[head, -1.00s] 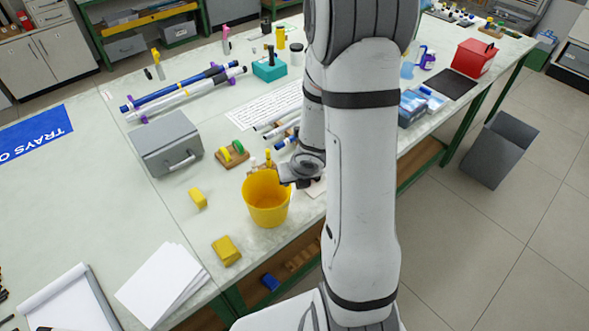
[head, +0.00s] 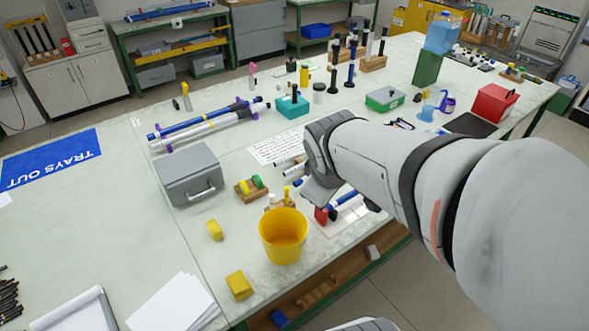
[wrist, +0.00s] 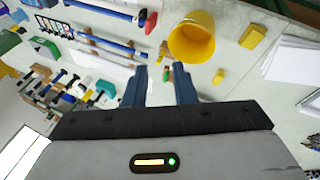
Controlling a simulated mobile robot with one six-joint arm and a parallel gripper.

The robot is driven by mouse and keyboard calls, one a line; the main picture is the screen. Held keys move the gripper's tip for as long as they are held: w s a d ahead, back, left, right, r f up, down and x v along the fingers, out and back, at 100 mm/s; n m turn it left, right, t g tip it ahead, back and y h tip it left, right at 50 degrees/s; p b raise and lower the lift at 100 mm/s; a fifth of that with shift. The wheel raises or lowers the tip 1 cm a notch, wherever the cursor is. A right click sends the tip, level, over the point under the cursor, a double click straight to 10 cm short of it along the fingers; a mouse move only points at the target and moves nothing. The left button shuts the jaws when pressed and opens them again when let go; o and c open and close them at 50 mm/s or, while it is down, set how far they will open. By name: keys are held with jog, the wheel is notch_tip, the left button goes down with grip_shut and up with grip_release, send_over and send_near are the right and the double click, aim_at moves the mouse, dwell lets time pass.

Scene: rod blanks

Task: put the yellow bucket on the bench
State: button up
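The yellow bucket (head: 283,238) stands upright on the pale bench (head: 110,225), near its front edge. It is open at the top and looks empty in the head view. In the wrist view the bucket (wrist: 191,38) lies beyond the fingertips, a little to the right. My gripper (wrist: 161,72) is open, its two blue-grey fingers apart with nothing between them. In the head view my gripper (head: 319,194) is above and to the right of the bucket, clear of it, and its fingertips are hard to make out.
Two yellow blocks (head: 239,285) lie left of the bucket. A grey case (head: 188,174) and a wooden holder with green and yellow discs (head: 251,188) stand behind it. White paper (head: 172,305) lies at the front. The bench's left part is mostly clear.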

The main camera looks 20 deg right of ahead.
jog(key=s+a+r+m+y, duration=0.2)
jog(key=s+a+r+m, duration=0.1)
jog(key=s+a+m, duration=0.2)
jog(key=shift+s+m, duration=0.6)
jog(key=shift+m, duration=0.2)
jog(key=shift+a, duration=0.1)
